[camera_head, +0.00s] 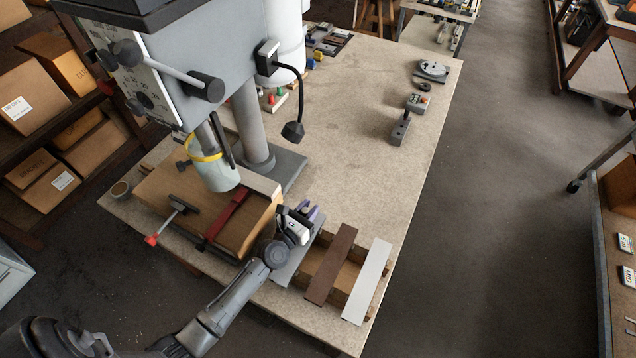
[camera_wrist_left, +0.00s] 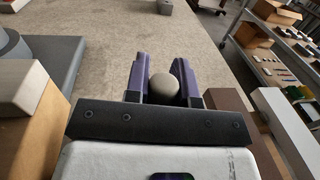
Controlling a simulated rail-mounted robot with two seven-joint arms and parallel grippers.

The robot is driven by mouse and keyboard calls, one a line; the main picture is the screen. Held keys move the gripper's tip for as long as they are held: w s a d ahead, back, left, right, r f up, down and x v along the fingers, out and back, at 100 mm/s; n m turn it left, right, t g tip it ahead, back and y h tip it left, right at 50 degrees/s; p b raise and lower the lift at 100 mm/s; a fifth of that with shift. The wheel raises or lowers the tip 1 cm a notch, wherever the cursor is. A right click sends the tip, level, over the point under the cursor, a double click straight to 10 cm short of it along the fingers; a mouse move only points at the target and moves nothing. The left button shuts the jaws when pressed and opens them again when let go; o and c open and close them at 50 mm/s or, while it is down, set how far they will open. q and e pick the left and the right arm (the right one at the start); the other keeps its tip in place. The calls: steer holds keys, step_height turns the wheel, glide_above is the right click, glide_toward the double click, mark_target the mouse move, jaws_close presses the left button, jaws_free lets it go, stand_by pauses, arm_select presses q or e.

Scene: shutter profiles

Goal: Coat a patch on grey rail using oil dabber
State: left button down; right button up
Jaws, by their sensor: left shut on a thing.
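My left gripper (camera_head: 309,212) is over the far end of the grey rail (camera_head: 289,270), at the front of the bench. In the left wrist view its purple fingers (camera_wrist_left: 160,72) are shut on a rounded grey-beige knob, which looks like the top of the oil dabber (camera_wrist_left: 163,86). The dabber's lower end is hidden, so I cannot tell whether it touches the rail. My gripper and forearm cover part of the grey rail. No coated patch can be made out. My right gripper is not in view.
A brown rail (camera_head: 331,262) and a white rail (camera_head: 367,282) lie to the right of the grey one. A drill press (camera_head: 250,125) and a wooden block (camera_head: 180,190) with a red clamp bar stand to the left. The bench (camera_head: 365,150) behind is mostly clear.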

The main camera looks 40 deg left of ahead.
arm_select(q)
steer(key=w+r+p, duration=0.4)
steer(key=r+p, duration=0.2)
steer(key=r, duration=0.1)
steer(key=shift+w+a, duration=0.25)
steer(key=shift+a, duration=0.1)
stand_by(0.4)
stand_by(0.5)
steer(key=shift+r, duration=0.1)
